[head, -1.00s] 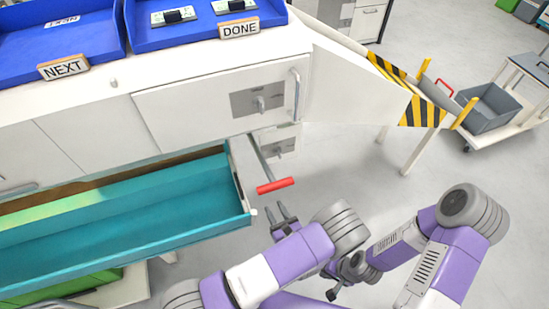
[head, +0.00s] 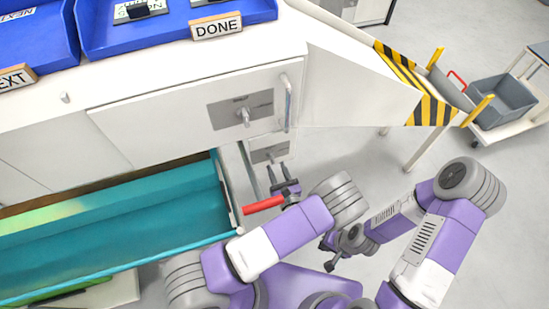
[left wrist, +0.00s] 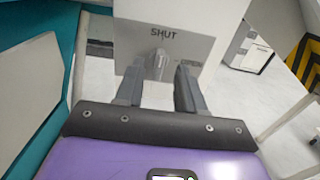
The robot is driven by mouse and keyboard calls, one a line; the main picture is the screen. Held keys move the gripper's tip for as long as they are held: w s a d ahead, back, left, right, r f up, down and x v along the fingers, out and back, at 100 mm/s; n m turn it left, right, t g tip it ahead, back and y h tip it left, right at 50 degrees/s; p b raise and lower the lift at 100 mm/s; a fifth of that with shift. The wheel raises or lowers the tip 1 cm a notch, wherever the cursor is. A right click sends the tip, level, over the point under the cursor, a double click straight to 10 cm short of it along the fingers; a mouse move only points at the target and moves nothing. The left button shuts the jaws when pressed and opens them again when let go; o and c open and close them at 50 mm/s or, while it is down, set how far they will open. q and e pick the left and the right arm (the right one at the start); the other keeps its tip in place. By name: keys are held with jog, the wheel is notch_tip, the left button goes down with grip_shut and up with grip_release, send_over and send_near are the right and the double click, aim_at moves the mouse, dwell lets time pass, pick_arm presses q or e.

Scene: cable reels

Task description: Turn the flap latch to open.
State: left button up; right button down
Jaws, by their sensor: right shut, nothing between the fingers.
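A grey latch plate with a small knob (head: 269,152) sits on a low white panel right of the open drawer. In the left wrist view a grey plate marked SHUT (left wrist: 130,60), which seems to be this one, has its knob (left wrist: 157,62) upright between my fingertips in the picture. My left gripper (head: 278,173) is open and just in front of the low plate; no contact is clear. A second latch plate (head: 226,116) with a knob is on the wider white door above. My right gripper (head: 331,264) is shut and empty, lower right, away from the cabinet.
The open teal drawer (head: 140,230) is left of my left gripper. A red handle bar (head: 263,204) lies close beside that gripper. Blue trays (head: 170,35) stand on the worktop. A striped chute (head: 420,90) and a cart with a grey bin (head: 505,100) are at right.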

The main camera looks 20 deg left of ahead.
aim_at(273, 160)
pick_arm(q)
jog(key=shift+b+x, duration=0.35)
jog(key=shift+x, duration=1.75)
grip_shut()
